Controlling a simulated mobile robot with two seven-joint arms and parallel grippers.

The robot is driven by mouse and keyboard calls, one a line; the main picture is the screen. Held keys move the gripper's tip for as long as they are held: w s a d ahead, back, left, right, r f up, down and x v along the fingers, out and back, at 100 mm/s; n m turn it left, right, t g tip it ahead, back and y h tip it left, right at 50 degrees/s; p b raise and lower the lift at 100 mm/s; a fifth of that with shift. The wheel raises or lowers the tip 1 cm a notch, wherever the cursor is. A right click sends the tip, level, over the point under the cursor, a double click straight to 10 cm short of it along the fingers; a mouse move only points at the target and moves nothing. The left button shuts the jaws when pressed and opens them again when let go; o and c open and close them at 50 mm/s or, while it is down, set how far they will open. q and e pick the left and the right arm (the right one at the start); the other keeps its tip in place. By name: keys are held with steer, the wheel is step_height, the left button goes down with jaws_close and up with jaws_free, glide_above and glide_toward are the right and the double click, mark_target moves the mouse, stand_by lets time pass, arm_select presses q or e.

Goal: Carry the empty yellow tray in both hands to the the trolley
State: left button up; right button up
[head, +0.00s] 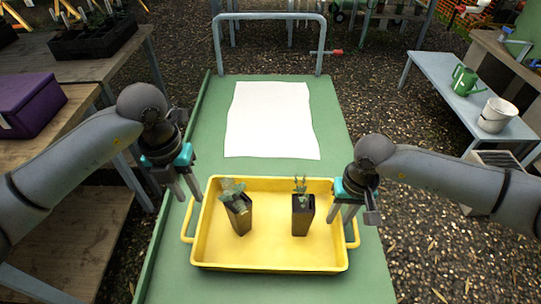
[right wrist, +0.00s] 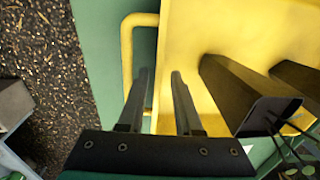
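The yellow tray (head: 270,258) lies on the near part of the green trolley deck (head: 190,130). It is not empty: a dark pot with a leafy plant (head: 238,215) stands tilted at its left and another potted plant (head: 302,217) stands at its right. My left gripper (head: 187,192) is open and empty, just above the tray's left handle. My right gripper (head: 348,218) is open, above the tray's right edge near the right handle. In the right wrist view its two fingers (right wrist: 158,75) are apart with nothing between them, beside the tray's yellow handle (right wrist: 128,55).
A white sheet (head: 270,120) lies on the deck beyond the tray, with a grey bar (head: 268,16) at the far end. A wooden bench with a purple box (head: 28,105) is at left. A bench with a green watering can (head: 465,80) and white bucket (head: 496,115) is at right.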

step_height(320, 180, up, 10)
steer(key=shift+d, duration=0.45)
